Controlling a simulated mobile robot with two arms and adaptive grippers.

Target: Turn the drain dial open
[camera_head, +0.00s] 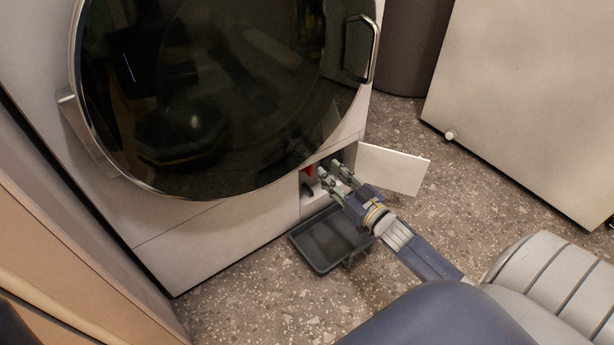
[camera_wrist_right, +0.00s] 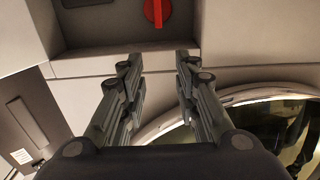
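The red drain dial (camera_head: 309,171) sits in the small open compartment at the lower right of the washer front (camera_head: 225,225). In the right wrist view the dial (camera_wrist_right: 157,10) shows at the top edge and is partly cut off by the frame. My right gripper (camera_head: 328,174) reaches to the compartment opening. In the wrist view its two fingers (camera_wrist_right: 159,62) are apart with nothing between them, and the dial lies beyond the tips, without visible contact. My left gripper is not in view.
The compartment's white flap (camera_head: 393,169) stands open to the right of my gripper. A dark tray (camera_head: 322,252) is on the speckled floor below the opening. The large round washer door (camera_head: 220,90) is above. A wood-coloured panel (camera_head: 70,245) is at left.

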